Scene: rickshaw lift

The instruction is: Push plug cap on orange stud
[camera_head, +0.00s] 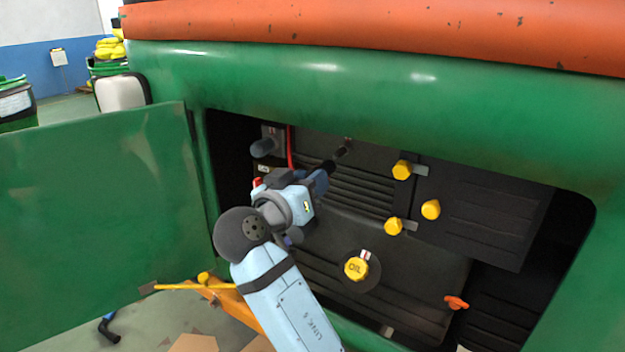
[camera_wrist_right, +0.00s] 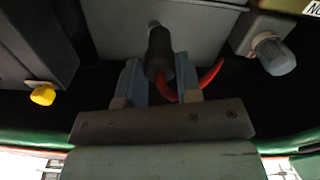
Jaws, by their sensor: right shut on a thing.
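My right gripper (camera_head: 328,168) reaches into the open engine bay. In the right wrist view its two blue fingers (camera_wrist_right: 160,80) are shut on a black plug cap (camera_wrist_right: 159,50) with a red cable. The cap's far end meets a grey tip in front of a grey panel; I cannot tell whether the cap is seated. In the head view the dark cap (camera_head: 341,153) points up and right, close to a small brownish spot on the dark panel, too small to identify as the stud. An orange winged piece (camera_head: 456,302) sits lower right. My left gripper is not in view.
Yellow caps (camera_head: 402,169) stick out right of the gripper. A yellow oil cap (camera_head: 356,268) is below. A grey cylindrical fitting (camera_wrist_right: 273,53) is beside the held cap in the wrist view. The green door (camera_head: 95,215) stands open at left. Green bodywork frames the opening.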

